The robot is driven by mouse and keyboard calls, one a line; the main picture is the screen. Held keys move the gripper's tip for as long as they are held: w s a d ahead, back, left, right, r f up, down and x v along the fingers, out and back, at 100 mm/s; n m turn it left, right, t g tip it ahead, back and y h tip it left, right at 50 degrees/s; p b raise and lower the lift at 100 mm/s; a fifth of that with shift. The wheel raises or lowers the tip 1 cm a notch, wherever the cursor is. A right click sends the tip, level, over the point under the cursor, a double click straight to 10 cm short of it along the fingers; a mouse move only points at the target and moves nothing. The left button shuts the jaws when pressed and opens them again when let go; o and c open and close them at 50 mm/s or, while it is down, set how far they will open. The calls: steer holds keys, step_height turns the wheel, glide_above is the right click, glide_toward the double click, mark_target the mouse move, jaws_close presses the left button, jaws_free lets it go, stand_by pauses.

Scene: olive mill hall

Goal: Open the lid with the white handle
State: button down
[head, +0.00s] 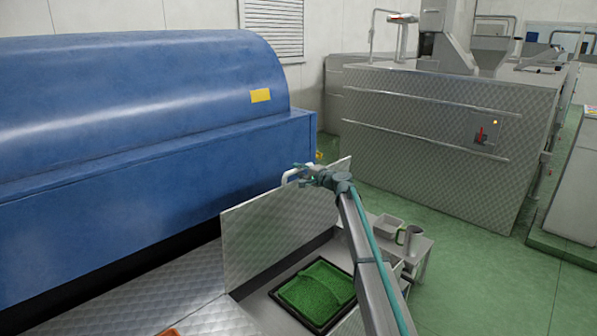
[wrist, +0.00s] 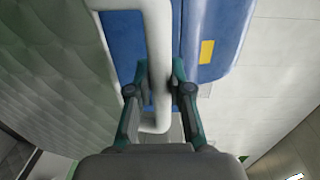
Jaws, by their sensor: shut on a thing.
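The lid (head: 275,235) is a quilted metal panel standing raised, close to upright, beside the blue machine. Its white handle (head: 288,175) sits near the top edge of the lid. My gripper (head: 307,173) is at that handle, with the arm reaching up from the lower right. In the wrist view, the white handle (wrist: 158,50) runs between the two teal fingers of my gripper (wrist: 162,80), which are shut on it. The quilted face of the lid (wrist: 50,75) fills the left of that view. Below the raised lid, a dark-rimmed opening (head: 273,294) shows green material inside.
A large blue machine (head: 130,130) stands at the left, close behind the lid. A small stand with a white container (head: 387,224) and a metal jug (head: 411,238) is right of my arm. A quilted metal tank (head: 420,120) stands farther back. Green floor (head: 490,265) is clear at right.

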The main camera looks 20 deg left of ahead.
steer(key=s+d+f+b, duration=0.2)
steer(key=s+d+b, duration=0.2)
steer(key=d, duration=0.3)
steer(key=shift+d, duration=0.2)
steer(key=c, duration=1.1)
jaws_free()
steer(key=shift+w, duration=0.1)
steer(key=shift+o, duration=0.2)
steer(key=f+v, duration=0.1)
steer(key=v, duration=1.1)
steer(key=shift+r, duration=0.5)
